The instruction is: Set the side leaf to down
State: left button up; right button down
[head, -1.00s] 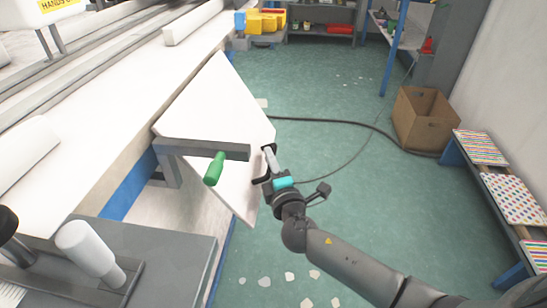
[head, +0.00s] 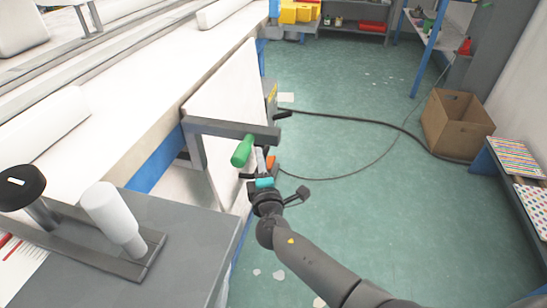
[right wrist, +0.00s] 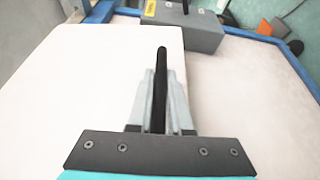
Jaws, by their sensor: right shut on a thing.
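The side leaf (head: 222,110) is a white panel along the side of the long white table (head: 140,80). It hangs steeply, close to vertical, and its lower part is partly hidden behind the grey arm with the green grip. My right gripper (head: 261,163) is at the leaf's outer face. In the right wrist view its fingers (right wrist: 160,95) are shut on a black bar-shaped handle (right wrist: 161,62) in front of the white leaf surface (right wrist: 85,85). My left gripper is not in view.
A grey arm (head: 225,127) with a green grip (head: 243,151) juts out just above my right gripper. A grey machine top (head: 190,235) stands at the near left.

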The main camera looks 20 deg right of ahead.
jog(key=shift+w+a+f, duration=0.2)
jog(key=shift+w+a, duration=0.2)
jog(key=shift+a, duration=0.25)
jog(key=shift+w+a+f, duration=0.15)
jog(key=shift+w+a, duration=0.2)
jog(key=shift+a, duration=0.25)
jog(key=c, duration=0.8)
grip_release()
jog(key=shift+c, duration=0.2)
jog(key=shift+s, duration=0.1)
jog(key=shift+s+a+p, duration=0.2)
jog(key=shift+s+p, duration=0.2)
jog(key=shift+s, duration=0.5)
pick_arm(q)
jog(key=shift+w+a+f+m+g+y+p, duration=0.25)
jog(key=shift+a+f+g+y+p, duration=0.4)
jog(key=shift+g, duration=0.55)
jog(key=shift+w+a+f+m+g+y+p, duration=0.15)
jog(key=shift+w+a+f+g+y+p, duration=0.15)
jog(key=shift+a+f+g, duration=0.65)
pick_arm(e)
send_near(249, 161)
jog(key=s+r, duration=0.1)
jog(key=s, duration=0.5)
jog(key=shift+a, duration=0.45)
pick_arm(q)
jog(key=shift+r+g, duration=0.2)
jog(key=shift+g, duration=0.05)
